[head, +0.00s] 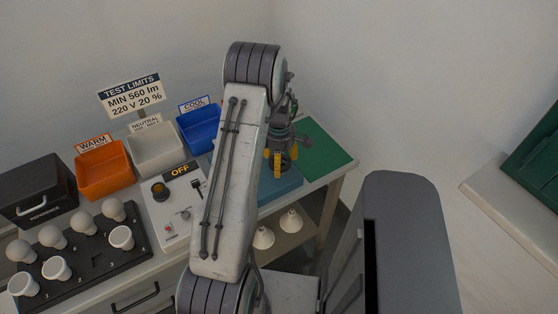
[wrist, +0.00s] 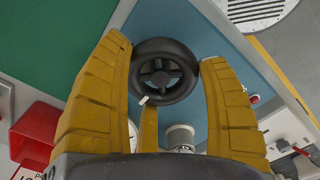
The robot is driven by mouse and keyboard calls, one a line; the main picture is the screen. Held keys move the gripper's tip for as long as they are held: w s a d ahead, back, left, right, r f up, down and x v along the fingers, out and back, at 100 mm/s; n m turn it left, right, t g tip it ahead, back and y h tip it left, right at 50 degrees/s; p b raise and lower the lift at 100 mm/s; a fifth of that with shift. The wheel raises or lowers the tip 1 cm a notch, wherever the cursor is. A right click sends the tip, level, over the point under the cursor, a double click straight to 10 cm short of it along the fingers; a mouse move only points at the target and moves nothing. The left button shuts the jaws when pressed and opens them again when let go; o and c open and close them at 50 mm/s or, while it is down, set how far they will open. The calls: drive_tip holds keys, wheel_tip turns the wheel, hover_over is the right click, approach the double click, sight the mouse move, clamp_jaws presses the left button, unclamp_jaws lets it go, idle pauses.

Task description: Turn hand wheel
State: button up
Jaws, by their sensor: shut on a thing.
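The hand wheel (wrist: 164,72) is a black ring with spokes, seen face-on in the wrist view. A small white mark shows at its lower left rim. My gripper (wrist: 166,55) has its yellow fingers on the left and right sides of the wheel and is shut on it. In the head view my gripper (head: 281,163) points down over the blue base (head: 285,188) at the right end of the bench. The wheel cannot be made out in the head view.
The control panel (head: 172,213) with an OFF sign stands left of my arm. A bulb tray (head: 92,262) and orange (head: 104,172), white (head: 157,150) and blue (head: 199,128) bins lie further left. A green mat (head: 322,146) is right of my gripper. Lamps (head: 290,221) sit below.

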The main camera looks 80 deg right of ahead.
drive_tip(key=shift+c, duration=0.6)
drive_tip(key=shift+f+m+b, duration=0.1)
drive_tip(key=shift+m+b, duration=0.25)
drive_tip(key=shift+m, duration=0.05)
